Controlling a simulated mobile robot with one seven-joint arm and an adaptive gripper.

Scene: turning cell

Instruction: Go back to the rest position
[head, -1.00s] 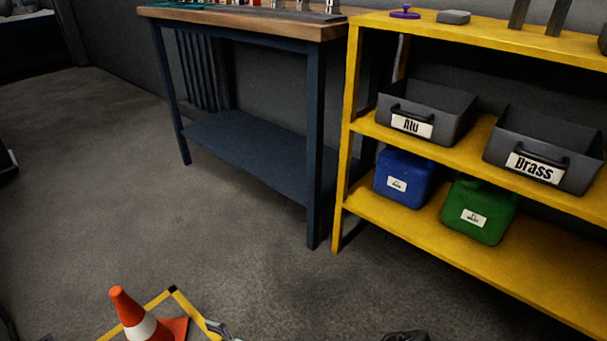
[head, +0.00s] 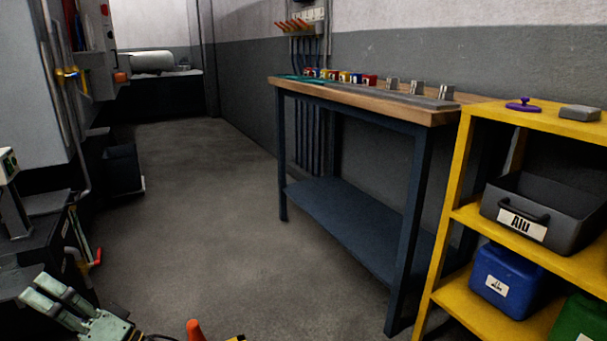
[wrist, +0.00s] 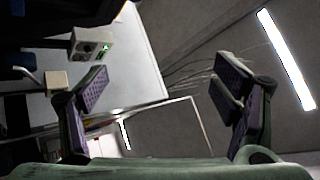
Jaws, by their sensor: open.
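My gripper (head: 40,290) shows at the lower left of the head view, its pale green fingers pointing up and left. In the wrist view my gripper (wrist: 163,85) has its two fingers wide apart, with purple pads and nothing between them. It is away from the workbench (head: 345,222) and the yellow shelf (head: 452,208). Most of my arm is out of view.
Dark machinery (head: 30,250) stands at the left, close to my gripper in the picture. An orange cone (head: 194,330) shows only its tip at the bottom edge. The grey floor (head: 200,200) between machine and bench is clear. A bin labelled Alu (head: 560,220) sits on the shelf.

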